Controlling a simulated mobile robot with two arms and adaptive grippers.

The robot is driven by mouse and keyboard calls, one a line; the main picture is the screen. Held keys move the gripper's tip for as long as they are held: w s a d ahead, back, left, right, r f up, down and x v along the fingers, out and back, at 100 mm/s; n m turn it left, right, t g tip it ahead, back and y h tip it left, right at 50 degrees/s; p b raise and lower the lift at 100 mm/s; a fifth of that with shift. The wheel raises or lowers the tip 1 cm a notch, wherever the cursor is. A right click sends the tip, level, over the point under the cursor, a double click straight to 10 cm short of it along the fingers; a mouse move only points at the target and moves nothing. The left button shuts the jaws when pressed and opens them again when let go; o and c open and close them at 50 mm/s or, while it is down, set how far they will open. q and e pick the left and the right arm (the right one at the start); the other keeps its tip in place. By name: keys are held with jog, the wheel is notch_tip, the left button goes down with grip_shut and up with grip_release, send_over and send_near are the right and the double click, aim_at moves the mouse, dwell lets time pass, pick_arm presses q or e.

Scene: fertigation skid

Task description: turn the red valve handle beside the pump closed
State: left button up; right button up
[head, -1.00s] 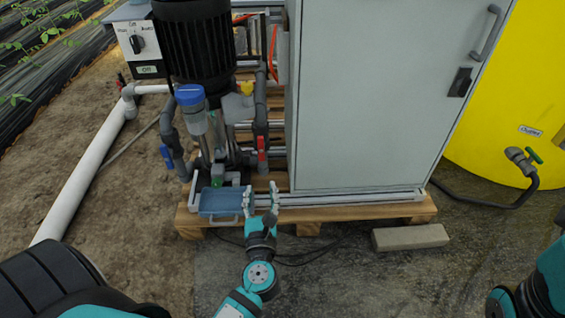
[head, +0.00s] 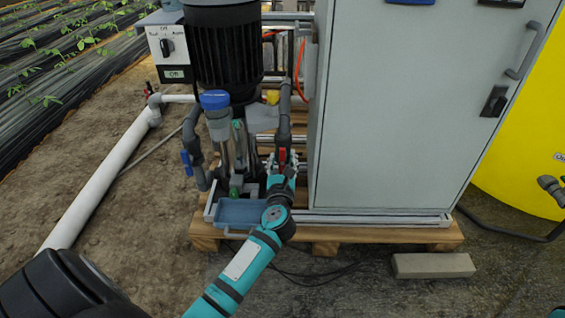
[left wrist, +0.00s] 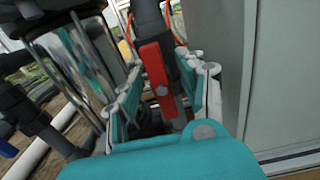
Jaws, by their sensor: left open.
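The red valve handle (head: 282,155) sits low on a grey vertical pipe (head: 284,110), to the right of the black pump motor (head: 226,52). In the left wrist view the red handle (left wrist: 157,75) runs lengthwise along the pipe. My left gripper (head: 282,162) is open at the handle, with a finger on either side of it. In the left wrist view the handle shows between the spread fingers of the left gripper (left wrist: 165,95), with gaps visible, so it is not clamped. In the head view the gripper partly hides the handle. My right gripper is out of view.
A grey cabinet (head: 400,110) stands close to the right of the handle. A blue tray (head: 240,212) lies at the front of the wooden pallet (head: 380,234). A clear strainer with a blue cap (head: 214,100) and a blue-handled valve (head: 186,162) are to the left.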

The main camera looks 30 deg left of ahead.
pick_arm(q)
jog(key=shift+w+a, duration=0.25)
jog(key=shift+w, duration=0.15)
grip_shut()
